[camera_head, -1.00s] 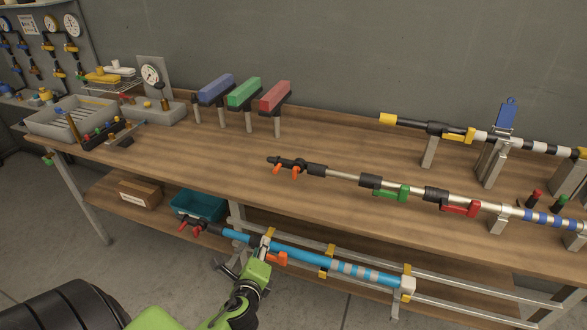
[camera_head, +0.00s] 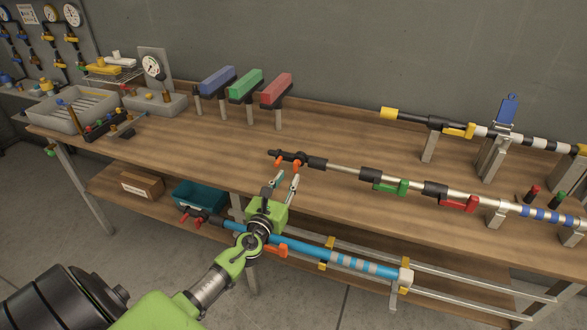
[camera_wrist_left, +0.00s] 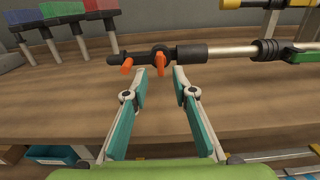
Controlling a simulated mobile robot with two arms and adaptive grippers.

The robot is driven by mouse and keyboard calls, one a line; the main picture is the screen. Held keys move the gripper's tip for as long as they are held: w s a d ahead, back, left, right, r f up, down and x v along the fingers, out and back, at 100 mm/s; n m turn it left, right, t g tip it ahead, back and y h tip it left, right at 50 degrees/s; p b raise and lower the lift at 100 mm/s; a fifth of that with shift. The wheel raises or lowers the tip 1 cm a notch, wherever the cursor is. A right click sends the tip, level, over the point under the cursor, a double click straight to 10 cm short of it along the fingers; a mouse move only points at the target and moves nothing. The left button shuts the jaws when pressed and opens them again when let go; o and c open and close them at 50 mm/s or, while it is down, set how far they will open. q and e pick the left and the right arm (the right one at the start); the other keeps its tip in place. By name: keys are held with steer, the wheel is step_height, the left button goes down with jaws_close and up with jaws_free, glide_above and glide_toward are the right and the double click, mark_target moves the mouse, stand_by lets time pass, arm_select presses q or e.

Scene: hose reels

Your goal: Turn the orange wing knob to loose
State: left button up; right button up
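The orange wing knob (camera_head: 294,165) hangs under the black end fitting (camera_head: 287,156) of the silver pole on the bench, with a second orange wing to its left. In the left wrist view the orange wing knob (camera_wrist_left: 161,64) is just ahead of my left gripper. My left gripper (camera_head: 286,175) is open, its teal-backed fingers apart and empty. In the wrist view my left gripper (camera_wrist_left: 159,78) has the right-hand orange wing between and a little beyond its fingertips; I cannot tell if they touch. My right gripper is out of view.
The pole carries a green lever (camera_head: 391,188) and a red lever (camera_head: 459,203). Below the bench edge lies a blue pole (camera_head: 315,253) with red and orange knobs. A teal bin (camera_head: 200,195) stands on the lower shelf.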

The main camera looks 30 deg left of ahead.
mark_target(294, 167)
arm_select(q)
steer(key=x, duration=0.6)
steer(key=shift+b, duration=0.35)
steer(key=shift+s, duration=0.1)
steer(key=shift+r, duration=0.1)
jaws_close()
